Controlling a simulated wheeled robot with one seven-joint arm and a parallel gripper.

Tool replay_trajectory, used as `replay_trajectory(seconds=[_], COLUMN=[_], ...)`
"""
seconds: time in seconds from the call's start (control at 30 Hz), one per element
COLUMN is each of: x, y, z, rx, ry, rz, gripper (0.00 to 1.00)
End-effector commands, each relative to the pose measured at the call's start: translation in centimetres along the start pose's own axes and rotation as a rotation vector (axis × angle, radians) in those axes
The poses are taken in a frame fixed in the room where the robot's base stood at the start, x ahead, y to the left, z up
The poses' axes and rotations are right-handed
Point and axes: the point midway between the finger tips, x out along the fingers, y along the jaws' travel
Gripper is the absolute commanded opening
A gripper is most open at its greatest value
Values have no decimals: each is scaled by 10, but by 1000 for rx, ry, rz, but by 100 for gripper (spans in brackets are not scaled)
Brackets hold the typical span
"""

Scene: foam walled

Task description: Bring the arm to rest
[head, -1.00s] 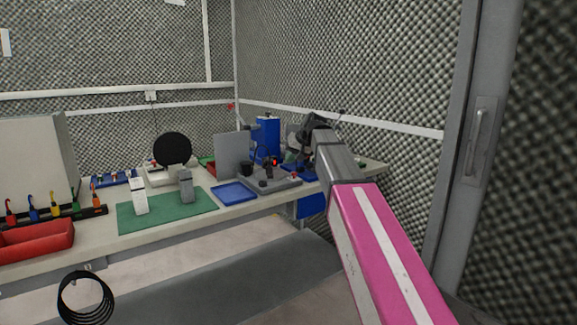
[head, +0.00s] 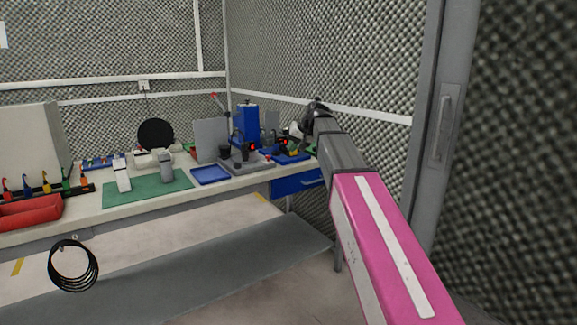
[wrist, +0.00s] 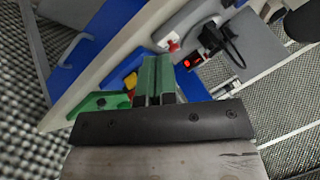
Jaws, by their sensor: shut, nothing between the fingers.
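My arm reaches up and away from the lower right of the head view. Its dark end, with my gripper (head: 317,106), is near the right end of the workbench (head: 240,184), against the foam wall. The fingers themselves are hard to make out there. In the wrist view my gripper (wrist: 157,66) shows as two green-and-dark fingers side by side, shut with nothing held. The bench's right end and blue drawer (head: 298,182) show beyond it. The drawer front also shows tilted in the wrist view (wrist: 92,42).
On the bench stand a blue upright device (head: 246,122), a blue tray (head: 210,174), a green mat (head: 150,190), a red bin (head: 30,212) and a black disc (head: 155,134). A black coil (head: 73,266) hangs in front. A grey door frame (head: 438,120) is at right. Floor before the bench is open.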

Motion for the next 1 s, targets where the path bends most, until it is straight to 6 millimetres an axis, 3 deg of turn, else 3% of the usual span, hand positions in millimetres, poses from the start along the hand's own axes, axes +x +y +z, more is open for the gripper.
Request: replay_trajectory(seconds=[0.37,0.63,0.77,1.0], x=[25,54,74,116], y=[29,65,91,151], z=[30,69,102,189], rx=[24,53,74,116], ry=[-28,-64,-93,-171], rz=[42,95,137,240], gripper=[0,0,0,0])
